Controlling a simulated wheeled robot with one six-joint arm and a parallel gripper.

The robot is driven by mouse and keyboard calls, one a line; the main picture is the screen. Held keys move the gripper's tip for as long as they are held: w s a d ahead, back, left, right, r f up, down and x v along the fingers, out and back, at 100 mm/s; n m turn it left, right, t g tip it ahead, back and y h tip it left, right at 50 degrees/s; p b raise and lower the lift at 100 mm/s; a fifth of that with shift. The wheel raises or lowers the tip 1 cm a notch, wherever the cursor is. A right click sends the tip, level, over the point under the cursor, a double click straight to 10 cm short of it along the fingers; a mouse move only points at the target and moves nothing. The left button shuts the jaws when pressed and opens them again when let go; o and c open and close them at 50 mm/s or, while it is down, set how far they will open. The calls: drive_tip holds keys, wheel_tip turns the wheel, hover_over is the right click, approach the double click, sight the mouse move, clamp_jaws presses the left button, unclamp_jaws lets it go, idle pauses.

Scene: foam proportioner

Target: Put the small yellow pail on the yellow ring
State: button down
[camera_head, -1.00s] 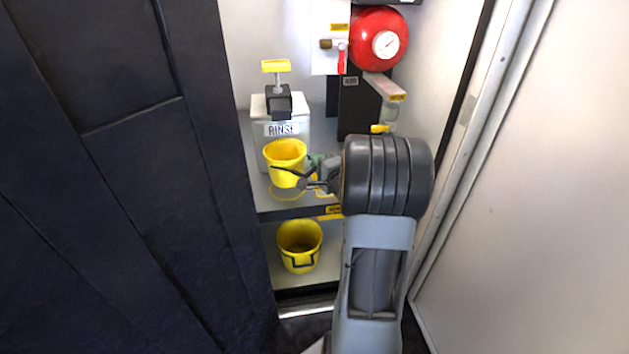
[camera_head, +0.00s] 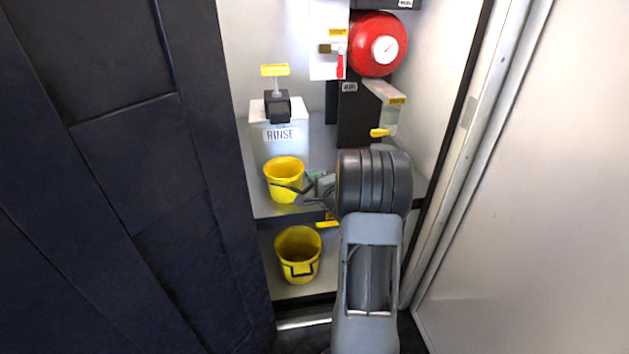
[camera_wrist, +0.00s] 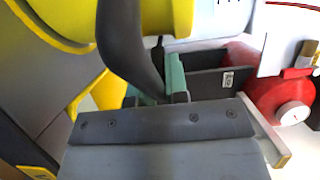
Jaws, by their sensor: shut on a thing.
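The small yellow pail (camera_head: 284,181) is upright at the front of the upper shelf, below the RINSE box. My gripper (camera_head: 309,187) is at its right side, shut on its dark handle. In the wrist view the pail's yellow side (camera_wrist: 158,18) fills part of the top, and the dark curved handle crosses in front of it. The green finger pads of my gripper (camera_wrist: 158,88) are close together there. The yellow ring is hidden in the head view, behind or under the pail. I cannot tell whether the pail's base touches the shelf.
A larger yellow bucket (camera_head: 298,254) stands on the lower shelf. The white RINSE box (camera_head: 279,135) with a yellow-topped pump is behind the pail. A red round tank (camera_head: 377,44) and a dispenser with a yellow lever (camera_head: 380,132) are at upper right. A dark panel bounds the left.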

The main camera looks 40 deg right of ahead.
drive_tip(key=c, duration=1.6)
unclamp_jaws()
drive_tip(key=shift+f, duration=0.15)
drive_tip(key=o, duration=0.5)
